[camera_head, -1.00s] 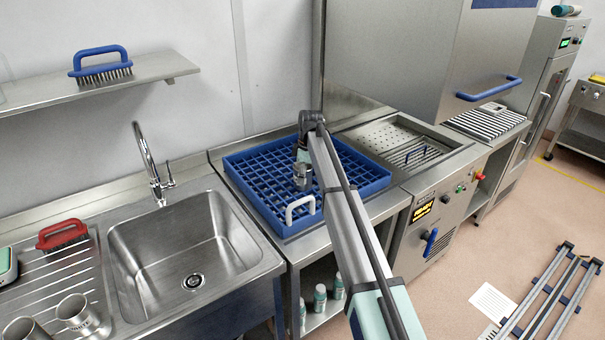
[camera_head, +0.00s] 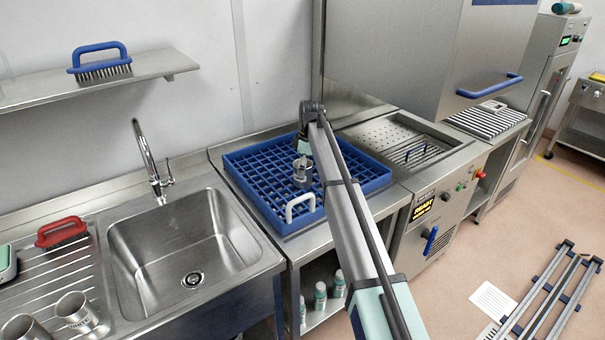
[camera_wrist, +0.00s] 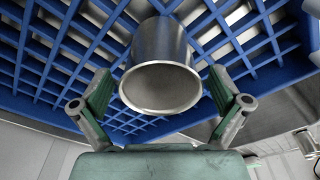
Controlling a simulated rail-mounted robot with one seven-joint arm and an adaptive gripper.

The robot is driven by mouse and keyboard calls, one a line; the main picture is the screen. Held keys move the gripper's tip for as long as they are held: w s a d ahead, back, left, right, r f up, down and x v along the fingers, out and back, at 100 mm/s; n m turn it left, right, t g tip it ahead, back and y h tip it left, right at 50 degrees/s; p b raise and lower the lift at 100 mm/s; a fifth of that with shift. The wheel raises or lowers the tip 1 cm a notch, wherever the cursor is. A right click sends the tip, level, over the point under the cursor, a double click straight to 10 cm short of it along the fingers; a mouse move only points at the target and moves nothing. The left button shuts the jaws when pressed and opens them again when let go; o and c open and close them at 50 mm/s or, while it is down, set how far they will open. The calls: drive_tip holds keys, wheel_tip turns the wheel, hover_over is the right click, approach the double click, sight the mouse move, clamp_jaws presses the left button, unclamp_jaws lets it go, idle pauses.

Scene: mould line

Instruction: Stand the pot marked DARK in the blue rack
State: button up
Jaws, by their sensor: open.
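A steel pot (camera_head: 302,180) stands in the blue rack (camera_head: 240,184), among its square cells. In the wrist view the same pot (camera_wrist: 160,62) shows its round rim towards me, and no marking on it can be read. My gripper (camera_wrist: 161,92) is open, with one green finger on each side of the pot and a visible gap to it. In the head view my gripper (camera_head: 303,152) is at the top of the pot, partly hidden by my arm. Two more steel pots stand on the drainboard; the right one (camera_head: 76,310) reads WHITE, the other (camera_head: 22,330) is cut off.
The rack has a white handle (camera_head: 300,208) at its front. The sink (camera_head: 190,245) is on its left. A perforated steel basin (camera_head: 408,150) is on its right, below a raised hood (camera_head: 400,55). Most rack cells are empty.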

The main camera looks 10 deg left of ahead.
wheel_tip(320, 180, up, 10)
drive_tip(key=d+b, duration=0.1)
drive_tip(key=b, duration=0.1)
drive_tip(key=shift+f, duration=0.15)
drive_tip(key=shift+d, duration=0.1)
